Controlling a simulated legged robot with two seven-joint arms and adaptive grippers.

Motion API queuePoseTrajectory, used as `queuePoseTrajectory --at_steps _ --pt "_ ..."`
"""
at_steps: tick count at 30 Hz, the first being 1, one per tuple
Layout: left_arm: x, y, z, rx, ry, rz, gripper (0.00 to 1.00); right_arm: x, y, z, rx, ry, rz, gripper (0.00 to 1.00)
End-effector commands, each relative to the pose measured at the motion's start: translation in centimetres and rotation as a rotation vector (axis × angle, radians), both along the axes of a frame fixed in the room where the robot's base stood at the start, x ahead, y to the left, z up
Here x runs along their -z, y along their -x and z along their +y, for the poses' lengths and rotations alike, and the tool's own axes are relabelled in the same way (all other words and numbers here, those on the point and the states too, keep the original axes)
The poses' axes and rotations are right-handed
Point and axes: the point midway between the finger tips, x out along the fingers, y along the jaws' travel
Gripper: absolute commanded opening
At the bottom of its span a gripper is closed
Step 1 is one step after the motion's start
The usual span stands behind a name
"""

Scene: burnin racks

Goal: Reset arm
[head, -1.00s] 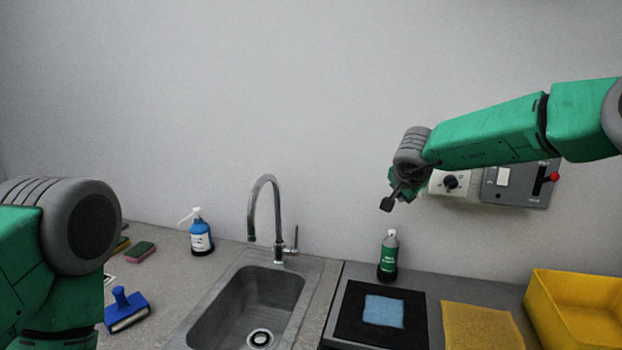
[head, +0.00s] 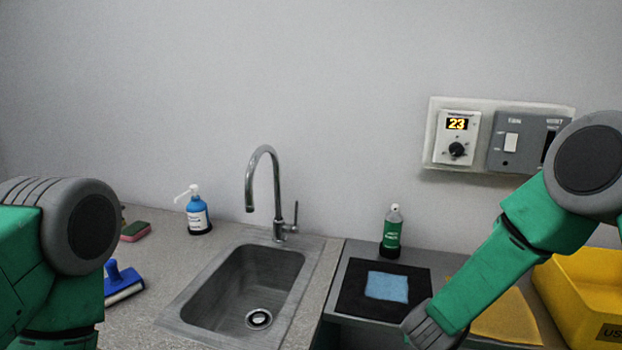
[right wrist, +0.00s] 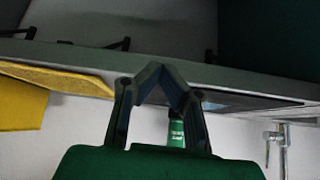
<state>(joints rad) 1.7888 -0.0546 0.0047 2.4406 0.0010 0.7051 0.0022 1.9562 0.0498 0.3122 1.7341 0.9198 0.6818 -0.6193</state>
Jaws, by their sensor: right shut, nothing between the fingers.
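My right arm reaches down at the right of the head view, its wrist low in front of the black mat and the yellow cloth; its fingertips are out of that view. In the right wrist view my right gripper (right wrist: 160,70) is shut and empty, its two dark fingers meeting at the tips. My left arm stands at the left edge of the head view, and its gripper is not in view.
A sink (head: 247,290) with a faucet (head: 277,190) is in the middle. A green bottle (head: 391,235), black mat (head: 352,300), blue cloth (head: 387,287), yellow cloth (head: 508,320) and yellow bin (head: 580,290) are at right. A wall panel (head: 431,135) hangs above.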

Motion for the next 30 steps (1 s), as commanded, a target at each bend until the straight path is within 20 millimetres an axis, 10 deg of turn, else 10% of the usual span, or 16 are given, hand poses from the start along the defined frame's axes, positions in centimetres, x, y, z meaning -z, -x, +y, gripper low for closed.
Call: queuePoseTrajectory --at_steps 3,9,16,21,30 --pt "2.9 0.0 0.0 0.000 0.000 0.000 0.71 7.3 7.2 -0.9 -0.117 0.038 0.103 0.00" --pt "6.3 0.0 0.0 0.000 0.000 0.000 0.71 15.1 20.2 -2.4 -0.288 0.027 0.301 0.00" --pt "9.2 0.0 0.0 0.000 0.000 0.000 0.71 18.5 33.4 -3.7 -0.401 -0.053 0.528 0.00" --pt "9.9 0.0 0.0 0.000 0.000 0.000 0.71 18.5 37.6 -4.0 -0.425 -0.090 0.606 0.00" --pt "9.8 0.0 0.0 0.000 0.000 -0.001 0.71 18.3 38.1 -4.0 -0.428 -0.097 0.615 0.00"
